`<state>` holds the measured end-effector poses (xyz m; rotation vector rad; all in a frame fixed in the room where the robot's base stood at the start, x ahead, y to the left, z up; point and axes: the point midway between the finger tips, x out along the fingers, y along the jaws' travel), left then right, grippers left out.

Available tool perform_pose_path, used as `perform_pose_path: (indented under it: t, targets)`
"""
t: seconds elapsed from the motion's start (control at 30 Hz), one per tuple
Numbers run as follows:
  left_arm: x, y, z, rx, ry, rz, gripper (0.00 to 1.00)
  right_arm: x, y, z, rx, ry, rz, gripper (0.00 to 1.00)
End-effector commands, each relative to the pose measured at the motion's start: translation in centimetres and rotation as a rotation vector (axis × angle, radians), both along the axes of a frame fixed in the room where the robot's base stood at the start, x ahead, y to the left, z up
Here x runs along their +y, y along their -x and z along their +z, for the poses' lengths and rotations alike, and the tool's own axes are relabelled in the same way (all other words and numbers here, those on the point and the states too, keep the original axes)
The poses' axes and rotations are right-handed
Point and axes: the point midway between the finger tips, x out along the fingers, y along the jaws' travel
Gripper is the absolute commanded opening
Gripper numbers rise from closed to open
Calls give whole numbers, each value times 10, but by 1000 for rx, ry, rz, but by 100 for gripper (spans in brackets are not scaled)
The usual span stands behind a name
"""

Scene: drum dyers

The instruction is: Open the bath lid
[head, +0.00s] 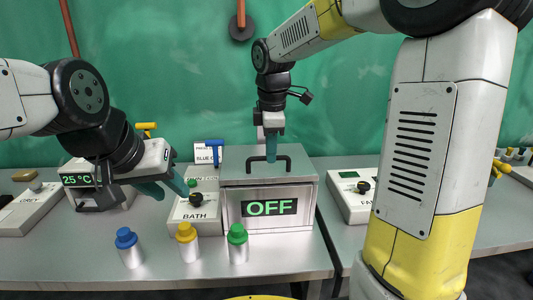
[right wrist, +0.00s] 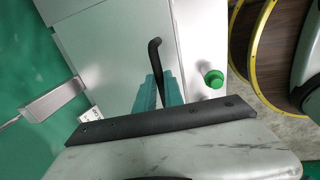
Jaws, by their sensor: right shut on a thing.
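The bath is a steel box (head: 268,222) with a green "OFF" display on its front. Its flat grey lid (head: 235,168) lies closed on top. A black bar handle (head: 285,160) stands on the lid. It also shows in the right wrist view (right wrist: 155,52). My right gripper (head: 271,155) points down from above and is shut on the handle; its teal fingers (right wrist: 158,90) clasp the bar in the right wrist view. My left gripper (head: 168,189) is open and empty above the bath's control panel (head: 195,207), left of the box, near its black knob.
Blue-capped (head: 128,248), yellow-capped (head: 187,242) and green-capped (head: 237,243) bottles stand in front on the grey table. A "25 °C" display unit (head: 77,181) is at left. Another panel (head: 348,195) is right of the bath. A green wall is behind.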

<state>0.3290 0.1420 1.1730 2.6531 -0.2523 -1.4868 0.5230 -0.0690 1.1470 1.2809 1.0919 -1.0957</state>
Motion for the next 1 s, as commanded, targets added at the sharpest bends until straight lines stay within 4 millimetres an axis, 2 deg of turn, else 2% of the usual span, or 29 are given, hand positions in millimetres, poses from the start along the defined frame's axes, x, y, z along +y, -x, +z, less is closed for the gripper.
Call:
perform_pose_path:
  t: [0.33,0.6,0.8,1.0]
  targets:
    - [0,0,0,0,0,0,36,1,-24,39,201,-4,0,0]
    - [0,0,0,0,0,0,36,1,-50,71,203,-4,0,0]
    - [0,0,0,0,0,0,36,1,-69,86,201,-2,1,0]
    - [0,0,0,0,0,0,36,0,-80,92,203,0,1,0]
